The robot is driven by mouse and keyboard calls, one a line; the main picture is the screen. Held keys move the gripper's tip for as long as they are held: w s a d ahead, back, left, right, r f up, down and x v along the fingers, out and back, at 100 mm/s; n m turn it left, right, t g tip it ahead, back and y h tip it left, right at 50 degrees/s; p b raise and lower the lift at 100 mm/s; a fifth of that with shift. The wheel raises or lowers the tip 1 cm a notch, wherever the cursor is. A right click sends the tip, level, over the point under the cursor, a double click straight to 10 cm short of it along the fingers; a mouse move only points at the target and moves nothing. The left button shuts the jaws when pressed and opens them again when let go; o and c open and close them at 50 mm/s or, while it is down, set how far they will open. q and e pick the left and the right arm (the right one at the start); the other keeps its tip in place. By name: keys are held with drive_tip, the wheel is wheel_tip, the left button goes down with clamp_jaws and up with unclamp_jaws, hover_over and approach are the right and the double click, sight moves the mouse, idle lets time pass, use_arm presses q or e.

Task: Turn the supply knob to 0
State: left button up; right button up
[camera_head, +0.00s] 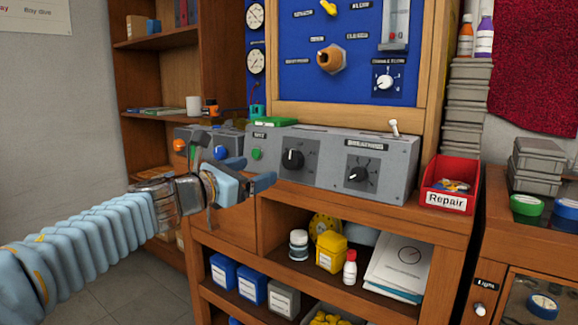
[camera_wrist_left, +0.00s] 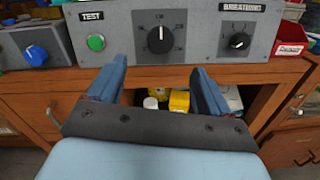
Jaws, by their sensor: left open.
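A grey test box (camera_head: 330,184) stands on the wooden bench. It carries a large black knob (camera_head: 292,159) with a scale around it, and a smaller black knob (camera_head: 358,174) under a label that seems to read BREATHING. I cannot read a SUPPLY label on either. The large knob also shows in the left wrist view (camera_wrist_left: 160,40), its pointer line near the top. My left gripper (camera_head: 256,172) is open and empty, in front of and below the large knob, apart from it. In the left wrist view its fingers (camera_wrist_left: 158,78) frame the space below that knob.
A green button (camera_head: 256,154) sits left of the large knob. A second grey box with a blue knob (camera_wrist_left: 35,55) stands further left. A red Repair bin (camera_head: 450,184) stands right of the test box. Bottles and tubs fill the open shelf (camera_head: 275,232) below.

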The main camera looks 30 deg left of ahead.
sight(290, 160)
use_arm(q)
drive_tip(key=w, duration=0.4)
drive_tip(key=w+d, duration=0.1)
drive_tip(key=w, duration=0.3)
drive_tip(key=w+p, duration=0.1)
drive_tip(key=w, duration=0.3)
drive_tip(key=shift+w+d+f, duration=0.1)
drive_tip(key=shift+w+d, duration=0.2)
drive_tip(key=shift+c, duration=0.2)
drive_tip(key=c, duration=1)
drive_tip(key=shift+n, duration=0.3)
